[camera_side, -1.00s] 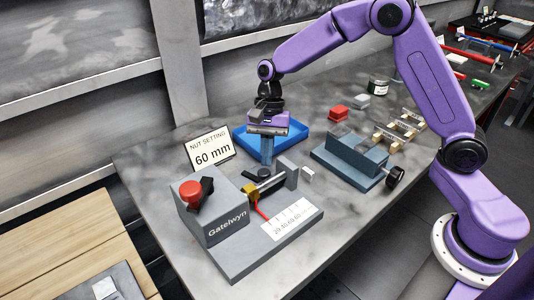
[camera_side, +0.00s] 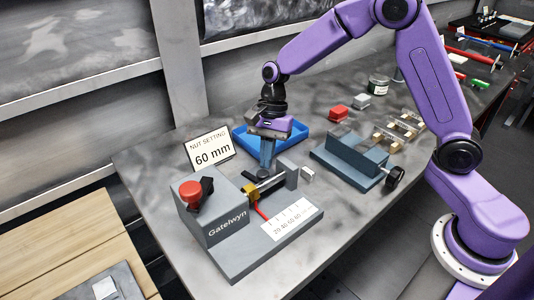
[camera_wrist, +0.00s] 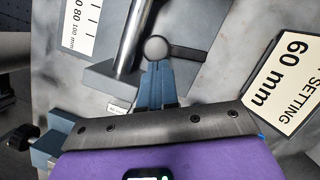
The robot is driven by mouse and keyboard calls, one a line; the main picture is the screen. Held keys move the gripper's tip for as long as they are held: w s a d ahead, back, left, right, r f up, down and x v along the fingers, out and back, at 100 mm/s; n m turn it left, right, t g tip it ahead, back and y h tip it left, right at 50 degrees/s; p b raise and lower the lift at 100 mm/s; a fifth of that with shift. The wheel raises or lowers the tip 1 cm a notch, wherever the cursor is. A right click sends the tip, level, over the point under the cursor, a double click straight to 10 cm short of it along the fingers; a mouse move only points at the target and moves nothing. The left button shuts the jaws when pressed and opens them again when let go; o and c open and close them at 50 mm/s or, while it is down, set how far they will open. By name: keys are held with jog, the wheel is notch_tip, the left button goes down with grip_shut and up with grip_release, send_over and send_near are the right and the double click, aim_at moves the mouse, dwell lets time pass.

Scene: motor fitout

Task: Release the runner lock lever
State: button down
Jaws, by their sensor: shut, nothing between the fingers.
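The Gatelwyn fixture (camera_side: 228,232) stands at the front of the table, with a metal rod, a brass nut (camera_side: 251,191) and a scale plate (camera_side: 291,221). A small dark lever (camera_side: 249,177) sits by the rod; I take it as the runner lock lever. In the wrist view the dark lever arm (camera_wrist: 187,52) runs right from a round grey knob (camera_wrist: 155,48) beside the rod (camera_wrist: 132,38). My gripper (camera_side: 266,172) is shut and empty, pointing down at the knob. In the wrist view its fingertips (camera_wrist: 155,68) are at the knob's edge; contact is unclear.
A blue tray (camera_side: 296,133) lies behind my gripper. A blue-grey vise (camera_side: 352,160) stands to the right.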

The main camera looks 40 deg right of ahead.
aim_at(258, 176)
jog(key=m, duration=0.1)
jog(key=s+a+m, duration=0.1)
jog(key=shift+a+m+t, duration=0.15)
jog(key=shift+m+t, duration=0.25)
jog(key=m, duration=0.1)
jog(key=a+m, duration=0.1)
jog(key=shift+s+a+m+t+y, duration=0.1)
jog(key=shift+s+m+t+y, duration=0.1)
jog(key=shift+m+t+y, duration=0.15)
jog(key=shift+a+m+t, duration=0.45)
jog(key=shift+a+m, duration=0.15)
jog(key=shift+m, duration=0.55)
jog(key=shift+a, duration=0.15)
jog(key=shift+s+a, duration=0.1)
